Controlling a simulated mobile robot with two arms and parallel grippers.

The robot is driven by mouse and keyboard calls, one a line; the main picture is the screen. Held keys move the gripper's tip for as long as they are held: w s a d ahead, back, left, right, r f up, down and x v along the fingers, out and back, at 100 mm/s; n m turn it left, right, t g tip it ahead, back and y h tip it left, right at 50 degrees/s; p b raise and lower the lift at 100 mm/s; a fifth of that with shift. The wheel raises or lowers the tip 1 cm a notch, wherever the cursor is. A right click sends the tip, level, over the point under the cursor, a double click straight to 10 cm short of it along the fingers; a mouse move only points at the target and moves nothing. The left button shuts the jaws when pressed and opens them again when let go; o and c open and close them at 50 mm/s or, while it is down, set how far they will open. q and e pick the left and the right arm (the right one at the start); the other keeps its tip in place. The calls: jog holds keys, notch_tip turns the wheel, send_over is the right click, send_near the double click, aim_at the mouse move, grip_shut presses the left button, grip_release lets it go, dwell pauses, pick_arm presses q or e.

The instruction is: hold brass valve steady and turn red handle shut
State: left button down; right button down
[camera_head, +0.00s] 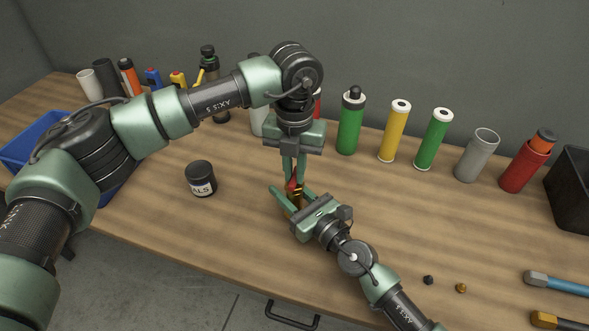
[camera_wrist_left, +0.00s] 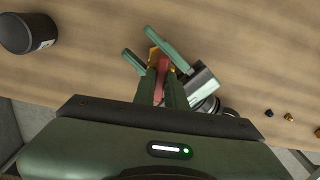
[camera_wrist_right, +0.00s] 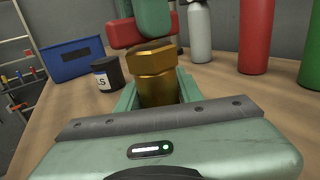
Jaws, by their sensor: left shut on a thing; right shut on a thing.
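The brass valve (camera_wrist_right: 155,72) stands upright on the bench in the right wrist view, with the red handle (camera_wrist_right: 126,32) on top. My right gripper (camera_wrist_right: 158,95) is shut on the brass valve's body from the near side; the valve also shows in the head view (camera_head: 298,201). My left gripper (camera_wrist_left: 161,84) comes from above and is shut on the red handle (camera_wrist_left: 162,72), which shows between its fingers. In the head view the left fingers (camera_head: 294,178) hide much of the handle, so its angle is hard to tell there.
A dark labelled jar (camera_head: 201,179) stands left of the valve. A row of bottles and cylinders, such as a green bottle (camera_head: 350,122), lines the back. Small fittings (camera_head: 428,280) and a blue-handled tool (camera_head: 560,284) lie at right. A blue bin (camera_head: 30,142) is far left.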

pick_arm(q)
jog(key=shift+m, duration=0.3)
jog(key=m, duration=1.2)
jog(key=shift+w+m, duration=0.1)
jog(key=shift+m, duration=0.2)
jog(key=shift+a+m, duration=0.1)
jog(key=shift+m, duration=2.2)
jog(key=c, duration=1.4)
grip_release()
jog(key=shift+c, duration=0.2)
